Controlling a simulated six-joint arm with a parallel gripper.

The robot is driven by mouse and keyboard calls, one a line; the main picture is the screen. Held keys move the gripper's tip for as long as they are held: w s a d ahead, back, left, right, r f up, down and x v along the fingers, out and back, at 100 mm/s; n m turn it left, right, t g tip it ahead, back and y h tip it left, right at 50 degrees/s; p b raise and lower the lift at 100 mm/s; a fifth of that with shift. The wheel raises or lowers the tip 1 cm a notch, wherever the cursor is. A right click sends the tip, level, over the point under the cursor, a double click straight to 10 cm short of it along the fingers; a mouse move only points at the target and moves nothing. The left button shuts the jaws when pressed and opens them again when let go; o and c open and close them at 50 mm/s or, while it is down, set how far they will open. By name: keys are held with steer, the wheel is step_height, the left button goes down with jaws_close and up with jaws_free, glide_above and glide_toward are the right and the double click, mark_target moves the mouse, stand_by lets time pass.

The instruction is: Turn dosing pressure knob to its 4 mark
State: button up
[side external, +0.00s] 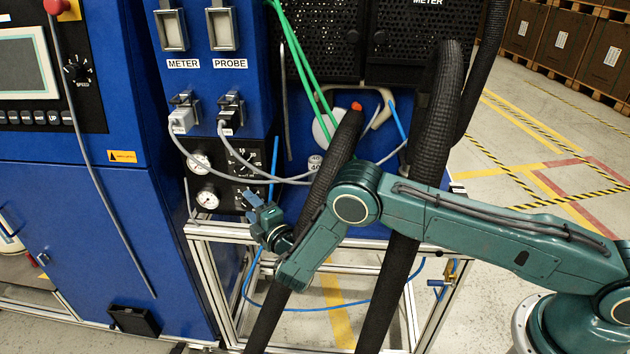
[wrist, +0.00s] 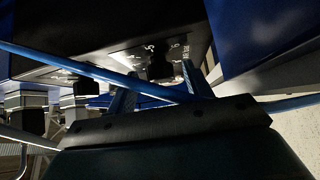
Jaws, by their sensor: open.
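A black panel with white gauges and dials shows left of centre in the side view. Its upper black knob (side external: 241,170) has white numbers around it. The lower dial area is mostly behind my gripper (side external: 258,201), which is at the panel's lower right. In the wrist view, a black knob (wrist: 160,66) with white marks sits on the black panel's face, beyond and roughly between the open, empty fingers of my gripper (wrist: 158,88). I cannot tell which dial this is, or its setting. The fingers appear apart from the knob.
A blue hose (wrist: 95,70) crosses the wrist view in front of the panel and close to the fingers. Thick black hoses (side external: 437,130) stand near my arm. Two round gauges (side external: 207,198) are on the panel's left.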

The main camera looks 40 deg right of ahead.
mark_target(251, 207)
steer(key=shift+s+f, duration=0.1)
steer(key=shift+s, duration=2.3)
step_height(251, 207, up, 7)
steer(key=shift+w, duration=0.1)
